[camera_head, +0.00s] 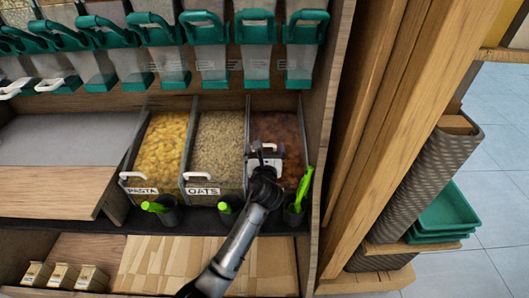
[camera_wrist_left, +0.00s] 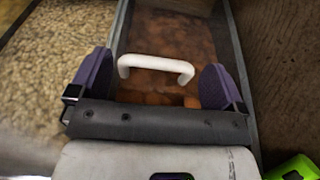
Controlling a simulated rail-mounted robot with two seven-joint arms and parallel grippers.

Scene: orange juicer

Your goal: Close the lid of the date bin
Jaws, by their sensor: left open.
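The date bin is the rightmost of three bins, with reddish-brown dates (camera_head: 282,126) inside; its front and any label are hidden behind my left gripper. A clear lid with a white handle (camera_wrist_left: 157,67) belongs to this bin. The handle looks higher in the head view than the handles of the neighbouring bins, but how far the lid is tilted is hard to tell. My left gripper (camera_head: 265,150) is at the front of the date bin. In the left wrist view its purple fingers (camera_wrist_left: 157,85) are open, one on each side of the handle, with gaps visible. My right gripper is out of view.
The oats bin (camera_head: 216,142) and pasta bin (camera_head: 164,142) stand to the left. Green scoops in dark cups (camera_head: 301,193) stand along the front ledge. A wooden side panel (camera_head: 323,100) rises close on the right. Teal-handled dispensers (camera_head: 254,30) hang above.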

